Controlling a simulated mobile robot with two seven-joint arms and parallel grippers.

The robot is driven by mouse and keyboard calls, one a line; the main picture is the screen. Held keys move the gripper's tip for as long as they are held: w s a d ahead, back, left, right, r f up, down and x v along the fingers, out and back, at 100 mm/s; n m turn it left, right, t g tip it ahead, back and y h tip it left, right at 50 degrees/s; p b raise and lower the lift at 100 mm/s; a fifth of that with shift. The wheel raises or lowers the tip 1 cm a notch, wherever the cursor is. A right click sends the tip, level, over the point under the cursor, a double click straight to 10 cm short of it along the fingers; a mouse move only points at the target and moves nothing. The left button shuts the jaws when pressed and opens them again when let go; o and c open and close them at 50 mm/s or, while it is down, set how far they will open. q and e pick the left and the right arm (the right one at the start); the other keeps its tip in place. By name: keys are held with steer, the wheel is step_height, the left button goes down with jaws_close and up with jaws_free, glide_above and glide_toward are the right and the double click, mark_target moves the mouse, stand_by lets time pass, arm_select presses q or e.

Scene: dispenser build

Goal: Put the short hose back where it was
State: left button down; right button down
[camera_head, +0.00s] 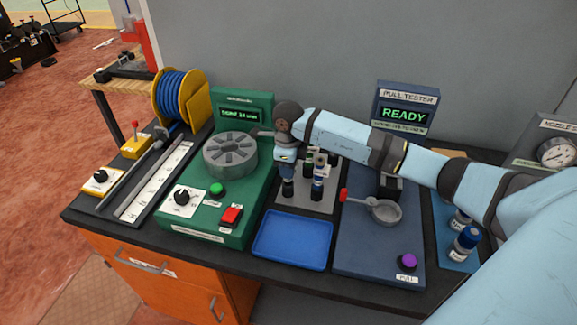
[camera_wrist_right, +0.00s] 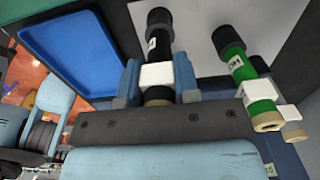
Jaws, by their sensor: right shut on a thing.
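My right gripper (camera_head: 287,166) is over the left part of a pale grey plate (camera_head: 313,205) on the bench. In the right wrist view its blue fingers (camera_wrist_right: 157,82) are shut on a black hose piece (camera_wrist_right: 158,45) with a white label, a white block and a dark rounded end. I cannot tell whether this hose touches the plate. A green hose piece (camera_wrist_right: 243,70) with a white label and a tan end stands beside it, apart from the fingers. A blue hose piece (camera_head: 317,185) also stands on the plate. Label lengths are too small to read. My left gripper is out of view.
A green crimping machine (camera_head: 205,208) is left of the plate. An empty blue tray (camera_head: 292,240) lies in front. The pull tester (camera_head: 375,240) is at right, its display reading READY. My right arm crosses above it. A blue hose reel (camera_head: 180,97) stands at back left.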

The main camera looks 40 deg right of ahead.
steer(key=c, duration=1.3)
jaws_free()
steer(key=shift+f, duration=0.15)
steer(key=o, duration=0.5)
steer(key=shift+c, duration=0.2)
steer(key=shift+r, duration=0.5)
step_height(320, 180, up, 12)
steer(key=shift+f+b, duration=0.25)
steer(key=shift+b, duration=0.4)
